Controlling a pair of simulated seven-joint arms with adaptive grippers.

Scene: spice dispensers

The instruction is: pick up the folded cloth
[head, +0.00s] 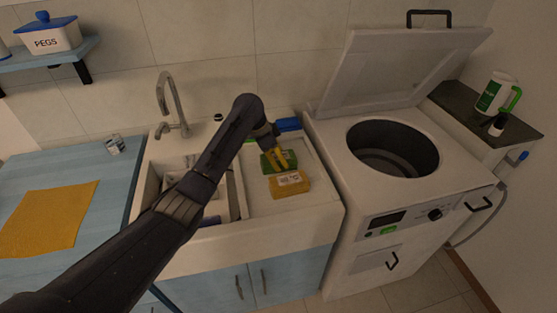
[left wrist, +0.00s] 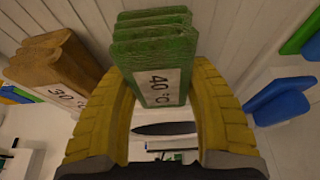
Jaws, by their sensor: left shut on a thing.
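A green folded cloth (head: 287,159) with a white label is on the white draining surface beside the sink. In the left wrist view the green cloth (left wrist: 157,48) reads "40 °C" and stands between the yellow fingers of my left gripper (left wrist: 160,85), which is shut on it. My left gripper (head: 277,157) also shows in the head view, reaching down at the cloth. I cannot tell whether the cloth is clear of the surface. A yellow-orange folded cloth (head: 290,184) lies just in front of it, and its label reads "30 °C" in the left wrist view (left wrist: 58,72).
A blue folded item (head: 287,124) lies behind the green cloth. The sink (head: 160,190) is to the left, partly behind my arm. A top-loading washer (head: 400,205) with its lid raised stands right. A flat yellow cloth (head: 48,220) lies on the blue counter (head: 110,195).

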